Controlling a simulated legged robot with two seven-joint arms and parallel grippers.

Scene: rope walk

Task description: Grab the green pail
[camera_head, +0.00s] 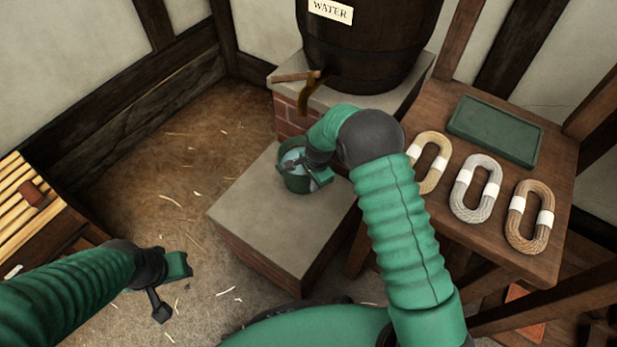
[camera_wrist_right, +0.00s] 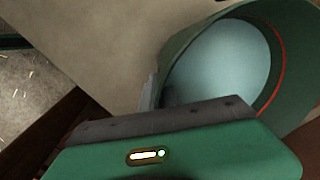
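The green pail (camera_head: 291,184) stands on a stone-topped brick block, with pale blue water visible inside it. My right gripper (camera_head: 318,180) is at the pail's right side, by its rim. In the right wrist view the pail (camera_wrist_right: 188,45) fills the upper right, and a dark-edged green part of my gripper covers its near wall. Whether the fingers are closed on the rim is hidden. My left gripper (camera_head: 170,284) is open and empty above the floor at lower left, away from the pail.
A wooden barrel (camera_head: 368,42) labelled WATER, with a tap (camera_head: 306,95), stands behind the pail. A table (camera_head: 440,215) on the right holds rope coils (camera_head: 476,188) and a green tray (camera_head: 452,127). The block's left top (camera_head: 255,215) is clear. A wooden rack (camera_head: 30,215) stands at left.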

